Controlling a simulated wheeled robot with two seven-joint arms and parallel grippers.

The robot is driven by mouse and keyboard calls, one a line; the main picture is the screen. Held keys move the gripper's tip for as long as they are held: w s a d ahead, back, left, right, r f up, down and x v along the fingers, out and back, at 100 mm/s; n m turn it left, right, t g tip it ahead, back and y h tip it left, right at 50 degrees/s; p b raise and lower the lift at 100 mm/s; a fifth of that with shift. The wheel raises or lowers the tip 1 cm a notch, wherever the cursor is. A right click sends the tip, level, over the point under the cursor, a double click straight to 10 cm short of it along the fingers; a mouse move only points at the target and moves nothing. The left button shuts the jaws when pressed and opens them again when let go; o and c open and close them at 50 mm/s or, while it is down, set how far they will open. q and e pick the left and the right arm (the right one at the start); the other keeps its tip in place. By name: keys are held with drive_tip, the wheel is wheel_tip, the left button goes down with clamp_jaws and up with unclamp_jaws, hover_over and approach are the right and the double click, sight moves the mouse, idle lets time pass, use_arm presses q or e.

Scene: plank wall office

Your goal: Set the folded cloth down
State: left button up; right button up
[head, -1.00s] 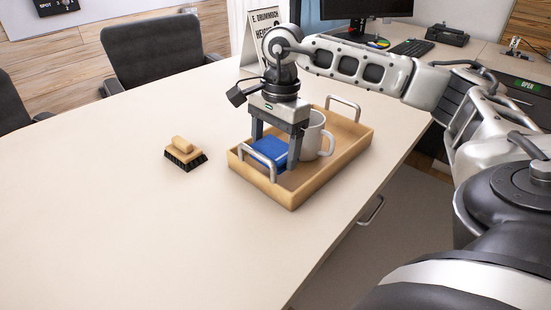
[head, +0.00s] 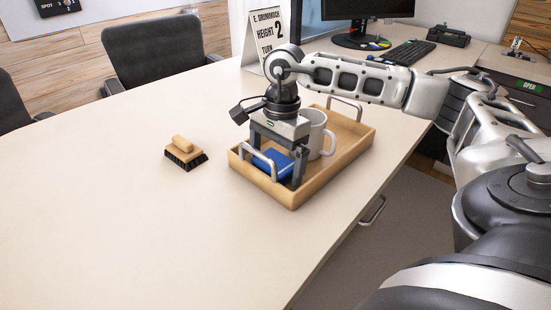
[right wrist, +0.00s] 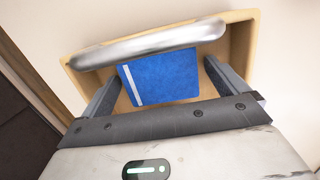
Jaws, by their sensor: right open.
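The folded cloth (head: 270,163) is blue and lies flat inside the near end of the wooden tray (head: 292,198). In the right wrist view the cloth (right wrist: 165,75) shows a pale stripe along one side. My right gripper (head: 277,168) is open over that end of the tray, with its fingers on either side of the cloth. In the right wrist view the gripper (right wrist: 160,88) shows a gap between each finger and the cloth. The near handle hides part of the cloth in the head view. My left gripper is not in view.
A white mug (head: 316,132) stands in the tray just behind my right gripper. The tray has metal handles, the near one (head: 263,165) close to the fingers. A brush (head: 184,154) lies left of the tray. The table (head: 130,220) is clear in front and left.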

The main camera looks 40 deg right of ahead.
sight(280, 158)
drive_tip(key=shift+r, duration=0.5)
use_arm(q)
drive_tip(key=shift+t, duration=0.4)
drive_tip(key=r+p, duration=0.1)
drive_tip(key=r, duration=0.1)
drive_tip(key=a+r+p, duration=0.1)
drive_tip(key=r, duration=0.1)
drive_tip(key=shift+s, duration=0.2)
use_arm(e)
wheel_tip(280, 158, up, 11)
drive_tip(key=d, duration=0.1)
drive_tip(key=shift+d+r, duration=0.15)
drive_tip(key=shift+d, duration=0.05)
